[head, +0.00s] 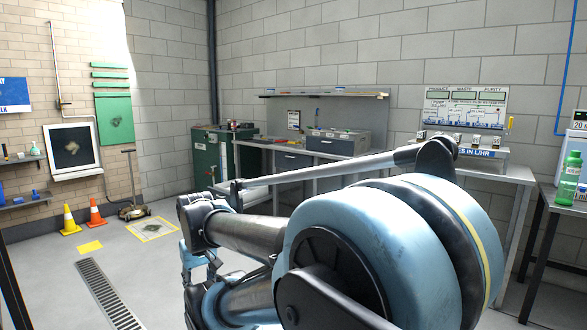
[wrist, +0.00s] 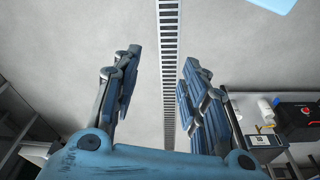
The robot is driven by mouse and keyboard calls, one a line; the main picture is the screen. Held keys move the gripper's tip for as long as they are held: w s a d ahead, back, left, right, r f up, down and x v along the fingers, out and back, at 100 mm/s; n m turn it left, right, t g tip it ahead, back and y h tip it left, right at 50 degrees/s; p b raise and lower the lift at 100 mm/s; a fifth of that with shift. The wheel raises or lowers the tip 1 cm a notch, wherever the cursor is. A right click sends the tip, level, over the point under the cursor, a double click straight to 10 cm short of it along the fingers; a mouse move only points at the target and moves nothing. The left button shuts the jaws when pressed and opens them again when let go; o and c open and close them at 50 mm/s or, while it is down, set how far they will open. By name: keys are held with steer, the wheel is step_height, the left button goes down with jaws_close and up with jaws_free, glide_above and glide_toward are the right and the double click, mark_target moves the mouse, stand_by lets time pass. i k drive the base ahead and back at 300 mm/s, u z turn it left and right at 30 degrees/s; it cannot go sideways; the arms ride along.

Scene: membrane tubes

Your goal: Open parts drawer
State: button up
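A grey drawer front (head: 292,161) shows under the workbench at the back, left of centre in the head view. It looks shut. A grey box-like cabinet (head: 338,143) stands on the same bench; I cannot tell for certain which of these is the parts drawer. My gripper (wrist: 161,75) is open and empty in the wrist view, its two blue fingers apart above bare floor and a drain grate. It is well short of the bench and touches nothing. My arm hides part of the bench's lower front in the head view.
A green cabinet (head: 212,158) stands left of the workbench. A side bench (head: 497,170) with a display panel (head: 465,106) is at right. Two cones (head: 96,212) and a floor drain (head: 105,293) are at left. The floor between them is mostly clear.

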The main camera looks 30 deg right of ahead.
mark_target(284, 160)
steer(key=u, duration=0.15)
steer(key=k, duration=0.4)
steer(key=z, duration=1.1)
steer(key=i, duration=0.8)
steer(key=z, duration=0.85)
steer(key=i, duration=2.3)
steer(key=u, duration=1.1)
steer(key=i, duration=0.85)
steer(key=u, duration=0.6)
